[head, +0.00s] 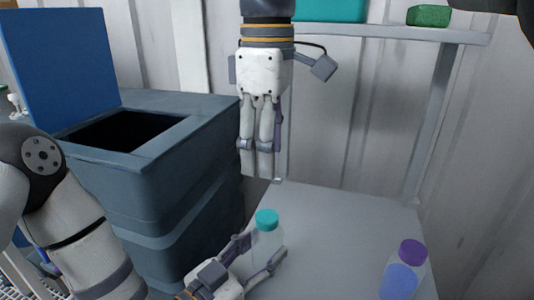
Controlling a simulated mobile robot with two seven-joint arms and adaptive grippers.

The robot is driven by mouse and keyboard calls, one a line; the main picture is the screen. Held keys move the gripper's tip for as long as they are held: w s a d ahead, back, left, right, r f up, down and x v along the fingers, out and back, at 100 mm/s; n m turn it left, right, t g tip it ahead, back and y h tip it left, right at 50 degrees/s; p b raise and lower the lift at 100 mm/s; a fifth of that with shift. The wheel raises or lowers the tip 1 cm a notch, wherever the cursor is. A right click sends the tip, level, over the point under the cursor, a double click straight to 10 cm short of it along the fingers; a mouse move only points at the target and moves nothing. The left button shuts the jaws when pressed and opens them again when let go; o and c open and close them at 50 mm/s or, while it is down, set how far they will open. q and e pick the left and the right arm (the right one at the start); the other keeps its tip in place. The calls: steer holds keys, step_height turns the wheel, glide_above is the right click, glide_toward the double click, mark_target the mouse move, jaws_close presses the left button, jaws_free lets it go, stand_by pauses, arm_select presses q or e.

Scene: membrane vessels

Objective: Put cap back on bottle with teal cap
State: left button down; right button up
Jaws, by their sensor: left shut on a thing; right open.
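The bottle with the teal cap (267,240) stands upright on the grey table, clear and pale in its upper part. The teal cap (267,217) sits on top of its neck; I cannot tell whether it is screwed tight. My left gripper (261,259) is shut on this bottle, its fingers on either side of the body, hiding the lower part. My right gripper (260,165) hangs fingers down above and slightly behind the cap, open and empty, clear of it.
A bottle with a purple cap (403,268) and blue contents stands on the grey table (340,225) at the right. A large blue-grey bin (185,180) with its lid up stands at the left. A shelf (390,35) with a green block (428,15) runs along the back.

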arm_select(q)
steer(key=c, duration=0.7)
jaws_free()
steer(key=shift+c, duration=0.2)
steer(key=shift+s, duration=0.1)
steer(key=v, duration=1.2)
